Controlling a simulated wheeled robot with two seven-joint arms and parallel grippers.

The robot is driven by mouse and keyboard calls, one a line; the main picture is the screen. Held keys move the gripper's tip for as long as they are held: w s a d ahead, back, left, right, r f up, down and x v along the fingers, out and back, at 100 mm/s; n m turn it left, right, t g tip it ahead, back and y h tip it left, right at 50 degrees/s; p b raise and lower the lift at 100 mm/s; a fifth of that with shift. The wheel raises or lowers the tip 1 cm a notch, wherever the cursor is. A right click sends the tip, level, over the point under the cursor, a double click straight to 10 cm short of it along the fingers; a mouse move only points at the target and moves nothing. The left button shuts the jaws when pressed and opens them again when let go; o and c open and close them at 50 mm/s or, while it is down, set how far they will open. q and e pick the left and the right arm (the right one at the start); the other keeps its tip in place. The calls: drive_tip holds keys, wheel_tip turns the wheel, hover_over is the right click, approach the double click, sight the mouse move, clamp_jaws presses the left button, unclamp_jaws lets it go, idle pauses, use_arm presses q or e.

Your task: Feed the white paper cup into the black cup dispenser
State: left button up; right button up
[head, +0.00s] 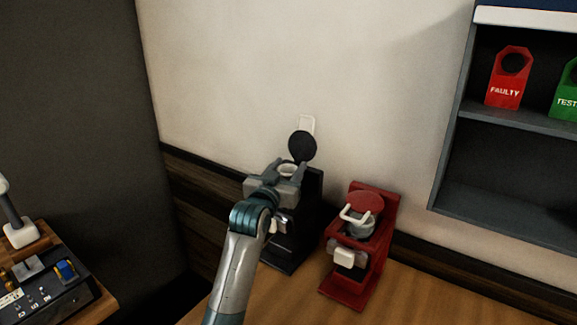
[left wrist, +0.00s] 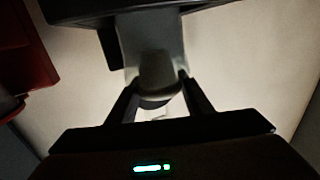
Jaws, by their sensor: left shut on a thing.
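The black cup dispenser (head: 308,205) stands on the wooden counter against the wall, with its round black lid (head: 303,146) raised. My left gripper (head: 288,166) is at the top of the dispenser, in front of the lid. It is shut on the white paper cup (head: 288,171), of which only the pale rim shows in the head view. In the left wrist view the cup (left wrist: 158,75) sits between the two fingers, dim and greyish. My gripper and arm hide much of the dispenser's front. I cannot tell how far the cup sits inside the dispenser's top. My right gripper is not in view.
A red machine (head: 343,284) with a red round lid and white handle stands close to the right of the dispenser. A grey shelf (head: 520,118) with a red FAULTY tag (head: 509,79) and a green tag (head: 567,92) is at right. The counter's front right (head: 430,300) is clear.

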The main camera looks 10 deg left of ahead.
use_arm(q)
drive_tip(key=shift+f, duration=0.15)
drive_tip(key=o, duration=1.1)
drive_tip(key=shift+s+a+f+b, duration=0.1)
drive_tip(key=shift+s+b, duration=0.2)
drive_tip(key=shift+s, duration=0.45)
drive_tip(key=s+b, duration=0.1)
drive_tip(key=s, duration=0.4)
drive_tip(key=s+a+b, duration=0.1)
drive_tip(key=s, duration=0.4)
drive_tip(key=s+a+b, duration=0.1)
drive_tip(key=s+b, duration=0.1)
drive_tip(key=s, duration=0.3)
drive_tip(key=shift+s, duration=0.4)
